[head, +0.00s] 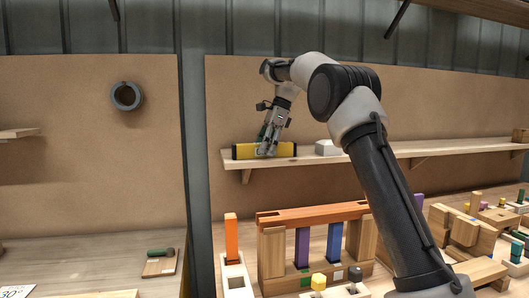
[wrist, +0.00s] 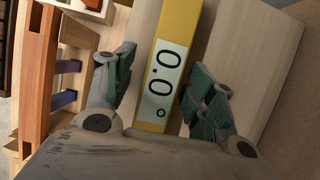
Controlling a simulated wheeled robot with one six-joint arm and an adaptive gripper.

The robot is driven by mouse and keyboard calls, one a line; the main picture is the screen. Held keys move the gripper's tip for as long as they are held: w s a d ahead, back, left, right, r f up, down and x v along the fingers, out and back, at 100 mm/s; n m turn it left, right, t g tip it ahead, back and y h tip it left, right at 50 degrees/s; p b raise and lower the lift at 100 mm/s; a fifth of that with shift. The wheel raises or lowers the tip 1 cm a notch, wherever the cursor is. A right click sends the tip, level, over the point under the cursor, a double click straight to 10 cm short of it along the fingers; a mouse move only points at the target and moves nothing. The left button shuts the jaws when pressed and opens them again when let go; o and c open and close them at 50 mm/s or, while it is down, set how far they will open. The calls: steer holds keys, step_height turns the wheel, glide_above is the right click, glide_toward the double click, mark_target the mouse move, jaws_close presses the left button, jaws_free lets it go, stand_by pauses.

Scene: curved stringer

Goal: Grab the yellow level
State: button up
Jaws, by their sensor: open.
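The yellow level (head: 246,152) lies on the wooden wall shelf, its long side along the shelf. In the wrist view the level (wrist: 184,22) runs up the picture between my fingers, with a white label reading "0.0°". My gripper (head: 268,143) is over the middle of the level in the head view and hides part of it. In the wrist view my gripper (wrist: 165,88) is open, with green-padded fingers on either side of the level. A gap shows between the left finger and the level; the right finger is close to its edge, and I cannot tell whether it touches.
The shelf (head: 420,149) holds a small white block (head: 327,147) to the right of the level. Below, a workbench carries an orange-topped wooden frame (head: 312,214) and several wooden blocks. A grey ring (head: 126,96) hangs on the left board. The shelf between level and white block is clear.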

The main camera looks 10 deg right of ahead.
steer(key=shift+f, duration=0.15)
steer(key=shift+a, duration=0.1)
jaws_close()
